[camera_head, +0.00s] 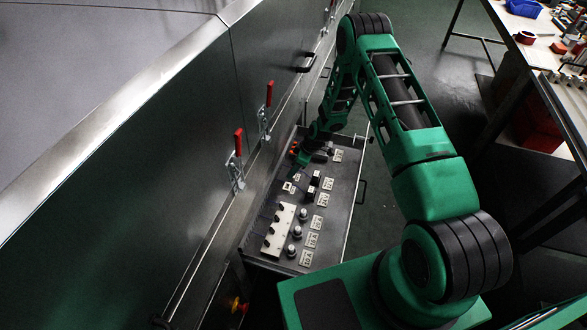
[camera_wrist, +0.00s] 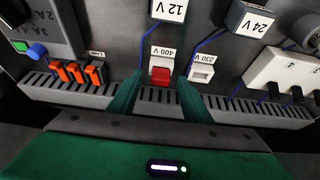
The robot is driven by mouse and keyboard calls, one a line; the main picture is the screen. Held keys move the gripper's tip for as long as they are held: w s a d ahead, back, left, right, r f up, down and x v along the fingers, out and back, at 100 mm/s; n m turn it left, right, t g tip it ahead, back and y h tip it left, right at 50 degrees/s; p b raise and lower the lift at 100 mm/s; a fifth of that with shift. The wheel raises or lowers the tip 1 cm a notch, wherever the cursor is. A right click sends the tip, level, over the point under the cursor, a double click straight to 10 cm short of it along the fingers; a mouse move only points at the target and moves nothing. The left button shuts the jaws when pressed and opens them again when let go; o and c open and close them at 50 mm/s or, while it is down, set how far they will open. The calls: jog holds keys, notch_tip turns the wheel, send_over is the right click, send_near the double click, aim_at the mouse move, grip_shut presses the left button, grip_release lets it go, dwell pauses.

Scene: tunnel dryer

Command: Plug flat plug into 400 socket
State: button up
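In the wrist view, the socket labelled 400 V (camera_wrist: 160,60) is a small white frame on the dark panel. A red block (camera_wrist: 161,76) sits at its front; I cannot tell whether this is the flat plug or part of the socket. My gripper (camera_wrist: 157,88) is open, with its green fingers apart on either side of the red block. I cannot tell whether they touch it. In the head view, my gripper (camera_head: 298,162) is small and low over the far half of the panel. No plug is clearly identifiable as the flat one.
A white 230 V socket (camera_wrist: 201,73) is just right of the fingers. Orange switches (camera_wrist: 77,72) are at left. Boxes marked 12 V (camera_wrist: 170,9) and 24 V (camera_wrist: 250,19) lie beyond, with blue wires. A white strip (camera_wrist: 280,70) is at right. A metal wall (camera_head: 130,170) borders the panel (camera_head: 340,190).

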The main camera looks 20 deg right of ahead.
jog(key=v, duration=1)
jog(key=shift+r, duration=0.3)
jog(key=shift+d, duration=0.1)
